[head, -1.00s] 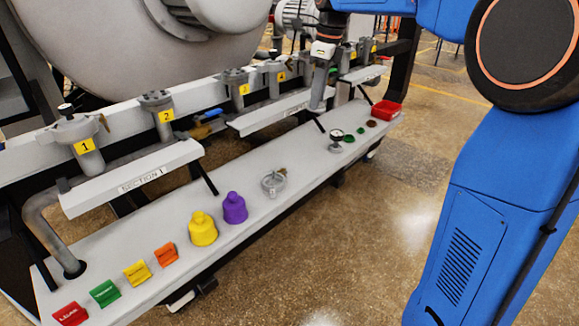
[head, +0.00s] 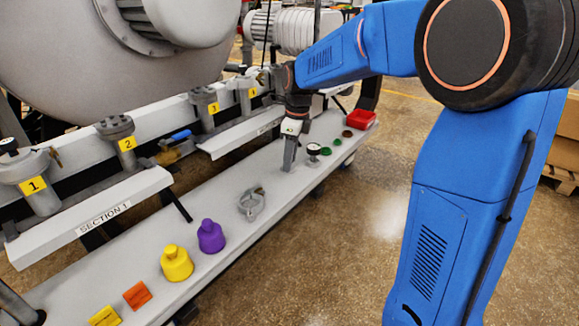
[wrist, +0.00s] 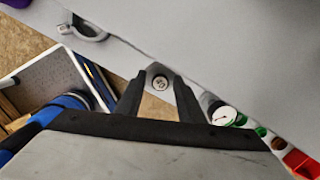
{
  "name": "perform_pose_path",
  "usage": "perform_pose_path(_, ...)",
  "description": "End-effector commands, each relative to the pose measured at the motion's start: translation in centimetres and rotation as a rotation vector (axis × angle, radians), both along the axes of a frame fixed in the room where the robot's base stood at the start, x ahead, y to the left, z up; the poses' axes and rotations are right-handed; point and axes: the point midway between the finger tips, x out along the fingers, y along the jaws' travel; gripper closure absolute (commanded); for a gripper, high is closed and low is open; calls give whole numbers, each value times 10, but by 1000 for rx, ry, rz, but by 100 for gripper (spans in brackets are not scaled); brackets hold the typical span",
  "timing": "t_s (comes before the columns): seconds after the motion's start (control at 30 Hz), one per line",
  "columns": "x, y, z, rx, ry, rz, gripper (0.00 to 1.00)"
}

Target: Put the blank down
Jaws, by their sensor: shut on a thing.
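My gripper (head: 289,165) is low at the lower shelf (head: 225,262) in the head view, between the clamp ring and the pressure gauge. In the wrist view my gripper (wrist: 158,88) is shut on the blank (wrist: 160,82), a small round grey metal piece with a darker centre, held between the fingertips. The blank is at or just above the pale shelf; I cannot tell whether it touches. In the head view the blank is hidden by the fingers or too small to make out.
A clamp ring (head: 251,204), purple cap (head: 210,236) and yellow cap (head: 176,263) stand nearer on the shelf. The gauge (head: 313,151), small green and brown discs and a red bin (head: 360,119) lie beyond. The labelled upper ledge (head: 240,137) runs alongside on the left.

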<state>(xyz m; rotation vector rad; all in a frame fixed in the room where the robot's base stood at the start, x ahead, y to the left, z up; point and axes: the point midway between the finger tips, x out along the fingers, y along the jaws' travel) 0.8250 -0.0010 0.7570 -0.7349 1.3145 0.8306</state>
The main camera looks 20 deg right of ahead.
Motion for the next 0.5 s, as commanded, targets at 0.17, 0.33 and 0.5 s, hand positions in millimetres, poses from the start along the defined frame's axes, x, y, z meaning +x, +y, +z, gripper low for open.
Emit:
perform_pose_path(0.17,0,0,-23,0,1,-1,89)
perform_pose_path(0.33,0,0,-28,0,-1,0,89)
perform_pose_path(0.5,0,0,-29,0,0,0,89)
